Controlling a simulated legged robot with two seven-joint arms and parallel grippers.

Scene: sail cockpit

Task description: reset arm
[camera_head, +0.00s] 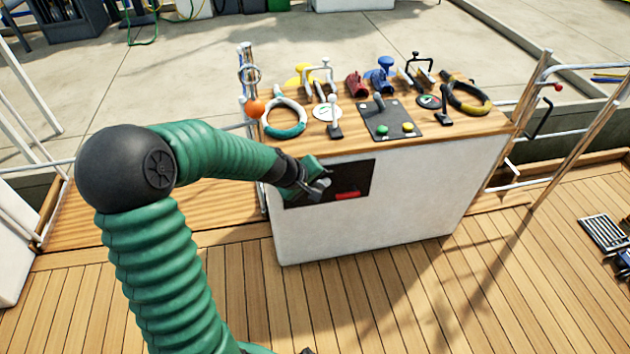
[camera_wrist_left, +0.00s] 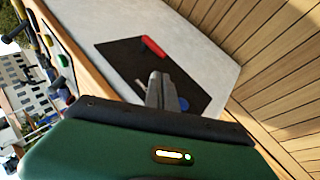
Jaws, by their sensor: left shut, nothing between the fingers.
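My left arm comes in from the left in the head view, and its gripper (camera_head: 322,187) is in front of the dark panel (camera_head: 357,175) on the white console's front face. The gripper is shut and empty. A red handle (camera_head: 347,195) shows on the panel just right of the fingertips. In the left wrist view the shut fingers (camera_wrist_left: 158,78) point toward the dark panel (camera_wrist_left: 125,57), with the red handle (camera_wrist_left: 153,46) beyond them. A blue round part (camera_wrist_left: 184,104) shows partly behind the fingers. Whether the fingertips touch the panel I cannot tell. My right gripper is not in view.
The white console (camera_head: 400,200) has a wooden top with rings, levers and a dark plate (camera_head: 390,122) with green and yellow buttons. An orange ball (camera_head: 255,108) hangs by the rail at its left. Metal rails (camera_head: 575,125) stand at right.

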